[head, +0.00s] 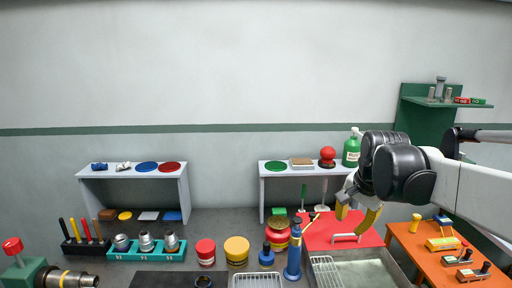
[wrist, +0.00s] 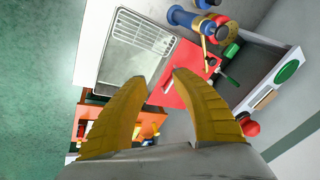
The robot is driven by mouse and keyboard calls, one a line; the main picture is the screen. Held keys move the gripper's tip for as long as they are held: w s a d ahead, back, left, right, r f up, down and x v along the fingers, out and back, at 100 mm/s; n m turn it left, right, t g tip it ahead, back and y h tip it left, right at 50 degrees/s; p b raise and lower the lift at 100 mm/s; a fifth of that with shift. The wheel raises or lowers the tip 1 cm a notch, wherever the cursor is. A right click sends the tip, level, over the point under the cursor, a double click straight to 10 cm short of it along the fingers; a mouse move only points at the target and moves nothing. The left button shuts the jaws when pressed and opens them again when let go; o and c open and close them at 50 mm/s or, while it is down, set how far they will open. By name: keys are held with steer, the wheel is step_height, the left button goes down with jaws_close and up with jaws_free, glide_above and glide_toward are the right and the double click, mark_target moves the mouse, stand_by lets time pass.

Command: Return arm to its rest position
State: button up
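My gripper (head: 357,211) hangs in the air in front of the red board (head: 318,234) on the right side of the bench. Its two yellow fingers (wrist: 158,76) stand apart with nothing between them in the wrist view, so it is open and empty. My white and black arm reaches in from the right edge of the head view. In the wrist view, the metal tray (wrist: 143,40) and the red board (wrist: 185,78) lie beyond the fingertips. The base of the arm is out of view.
A blue cylinder tool (head: 293,252) stands left of my gripper. A green bottle (head: 351,150) and a red ball (head: 328,154) sit on the white shelf (head: 305,168) behind. An orange table (head: 432,258) is at the right, below my arm. A green wall shelf (head: 425,100) is behind my arm.

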steer(key=s+a+f+n+t, duration=0.1)
steer(key=s+a+f+n, duration=0.1)
steer(key=s, duration=0.5)
steer(key=s+a+f+n+t+b, duration=0.1)
steer(key=s+a+f+n, duration=0.1)
steer(key=s, duration=0.5)
steer(key=s+a+f+n+t, duration=0.1)
steer(key=s+f+n, duration=0.3)
steer(key=s+n, duration=0.2)
steer(key=shift+s+a+f+b, duration=0.3)
steer(key=shift+s+a+b, duration=0.1)
steer(key=shift+s, duration=0.25)
